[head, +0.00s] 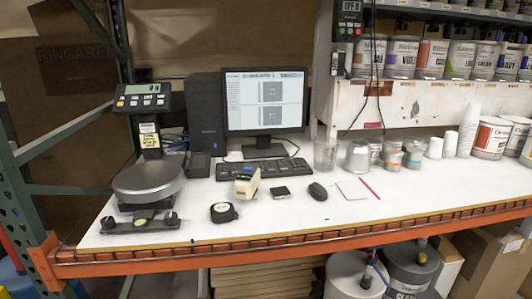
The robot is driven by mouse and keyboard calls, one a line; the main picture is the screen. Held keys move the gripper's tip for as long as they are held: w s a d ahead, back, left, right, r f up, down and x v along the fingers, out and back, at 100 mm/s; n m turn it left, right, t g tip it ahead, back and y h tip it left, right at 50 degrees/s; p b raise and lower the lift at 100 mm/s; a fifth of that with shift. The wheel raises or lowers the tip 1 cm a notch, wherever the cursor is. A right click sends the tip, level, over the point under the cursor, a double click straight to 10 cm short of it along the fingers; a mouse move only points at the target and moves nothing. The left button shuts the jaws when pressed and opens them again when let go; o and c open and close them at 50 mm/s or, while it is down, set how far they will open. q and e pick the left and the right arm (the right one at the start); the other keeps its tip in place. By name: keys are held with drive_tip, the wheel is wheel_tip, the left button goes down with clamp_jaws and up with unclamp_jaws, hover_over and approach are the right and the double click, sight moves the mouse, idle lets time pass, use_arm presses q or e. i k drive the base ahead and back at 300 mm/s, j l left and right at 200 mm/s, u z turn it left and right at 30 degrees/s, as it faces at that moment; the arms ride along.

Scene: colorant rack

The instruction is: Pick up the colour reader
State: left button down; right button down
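A cream and yellow handheld device (247,181) stands on the white bench top, just in front of the keyboard. A small flat black device (280,192) lies to its right. Either could be the colour reader; I cannot tell which from this view. Both lie apart from each other, with clear bench in front of them. Neither of my grippers is in the head view.
A black tape measure (222,212) lies in front of the cream device. A round-pan scale (149,180) stands at the left, and a keyboard (263,168) and monitor (265,101) behind. A mouse (317,191), notepad (353,190) and red pencil (370,188) lie right. An orange beam (290,246) edges the bench.

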sight(246, 184)
drive_tip(key=i+j, duration=0.25)
drive_tip(key=i, duration=0.15)
drive_tip(key=i+j+z, duration=0.1)
drive_tip(key=i, duration=0.3)
drive_tip(key=i+j, duration=0.4)
